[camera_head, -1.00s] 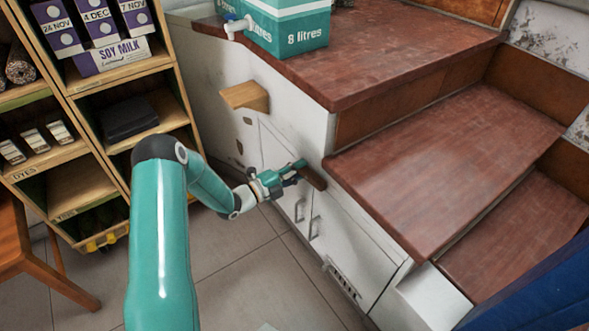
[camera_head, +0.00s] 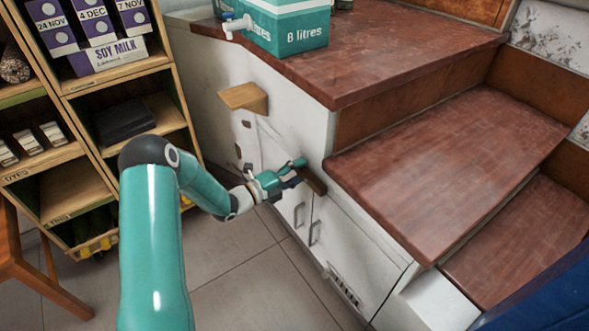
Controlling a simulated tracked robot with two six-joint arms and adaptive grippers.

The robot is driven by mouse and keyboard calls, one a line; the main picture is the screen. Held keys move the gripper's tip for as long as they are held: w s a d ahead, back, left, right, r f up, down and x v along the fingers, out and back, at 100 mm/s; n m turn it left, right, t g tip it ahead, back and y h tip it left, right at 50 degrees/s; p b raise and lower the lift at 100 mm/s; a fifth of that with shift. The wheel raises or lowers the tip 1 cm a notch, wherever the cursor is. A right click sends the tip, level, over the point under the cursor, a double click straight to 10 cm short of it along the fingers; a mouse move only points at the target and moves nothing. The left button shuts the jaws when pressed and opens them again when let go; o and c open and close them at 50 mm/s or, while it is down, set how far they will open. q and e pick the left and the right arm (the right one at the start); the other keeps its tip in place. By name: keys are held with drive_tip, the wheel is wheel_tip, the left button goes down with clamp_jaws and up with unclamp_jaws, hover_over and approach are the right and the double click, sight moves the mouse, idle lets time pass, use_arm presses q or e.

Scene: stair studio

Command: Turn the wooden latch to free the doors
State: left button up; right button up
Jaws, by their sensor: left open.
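The wooden latch (camera_head: 315,182) is a short dark brown bar at the top of the white cupboard doors, under the wooden worktop. It slants down to the right. The left door (camera_head: 279,185) and right door (camera_head: 345,250) look closed, each with a small metal handle. My left gripper (camera_head: 298,173) is teal and dark, open, at the latch's upper left end. Its fingers partly cover that end, and I cannot tell whether they touch it. My right gripper is out of view.
A light wooden block (camera_head: 244,97) juts from the white wall above my left gripper. A teal water box (camera_head: 280,25) with a tap stands on the worktop (camera_head: 400,55). Wooden steps (camera_head: 450,165) descend at right. A shelf unit (camera_head: 75,190) stands at left.

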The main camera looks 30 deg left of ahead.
use_arm(q)
drive_tip(key=v, duration=1.2)
